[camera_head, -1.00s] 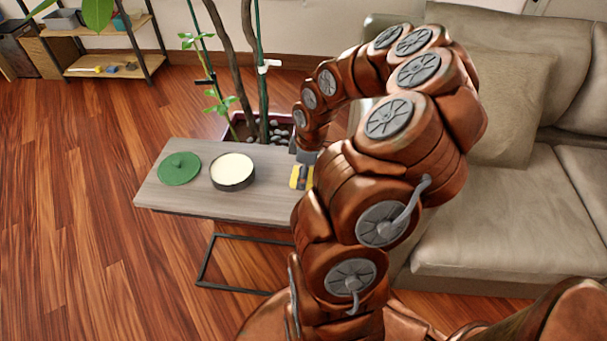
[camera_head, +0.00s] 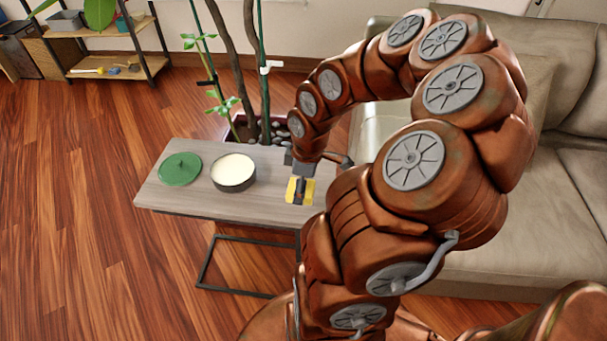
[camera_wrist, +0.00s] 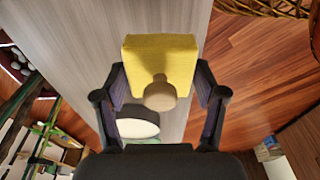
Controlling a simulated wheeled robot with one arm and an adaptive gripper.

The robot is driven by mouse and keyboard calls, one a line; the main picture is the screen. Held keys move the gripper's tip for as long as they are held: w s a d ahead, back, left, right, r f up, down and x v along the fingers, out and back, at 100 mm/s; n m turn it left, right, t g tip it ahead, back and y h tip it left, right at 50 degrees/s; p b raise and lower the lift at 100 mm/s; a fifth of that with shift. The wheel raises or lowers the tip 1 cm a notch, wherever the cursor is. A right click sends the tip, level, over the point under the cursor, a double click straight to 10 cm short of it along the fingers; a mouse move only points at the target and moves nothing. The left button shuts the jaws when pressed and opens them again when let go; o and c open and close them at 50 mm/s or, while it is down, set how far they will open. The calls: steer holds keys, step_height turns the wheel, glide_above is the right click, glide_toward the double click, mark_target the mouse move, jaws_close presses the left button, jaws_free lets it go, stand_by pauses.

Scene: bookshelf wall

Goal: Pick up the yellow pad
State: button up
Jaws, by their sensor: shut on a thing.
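The yellow pad (camera_head: 309,190) is at the right end of the grey table in the head view, partly covered by my gripper (camera_head: 300,187). In the wrist view the yellow pad (camera_wrist: 160,58) is a block with a round tan knob (camera_wrist: 160,95) facing the camera. My gripper (camera_wrist: 160,84) has one dark finger on each side of the pad and is shut on it. I cannot tell whether the pad touches the tabletop.
On the grey table (camera_head: 270,207) stand a round dark tin with a cream top (camera_head: 233,172) and a green disc-shaped lid (camera_head: 180,168). A planter with stems (camera_head: 250,128) is behind the table. A sofa (camera_head: 500,235) is at the right, a low shelf (camera_head: 100,45) at the back left.

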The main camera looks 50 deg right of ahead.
steer(key=s+a, duration=0.1)
steer(key=s+a+b, duration=0.1)
steer(key=a, duration=0.1)
steer(key=s+a, duration=0.1)
steer(key=a, duration=0.1)
steer(key=shift+s+r, duration=0.2)
steer(key=shift+s+a+r+b, duration=0.1)
steer(key=shift+s+a+b, duration=0.4)
steer(key=shift+b, duration=0.4)
steer(key=shift+s+a+r+b, duration=0.1)
steer(key=shift+s+a+b, duration=0.15)
steer(key=shift+a+b, duration=0.5)
steer(key=shift+d, duration=0.15)
steer(key=o, duration=0.6)
steer(key=c, duration=0.5)
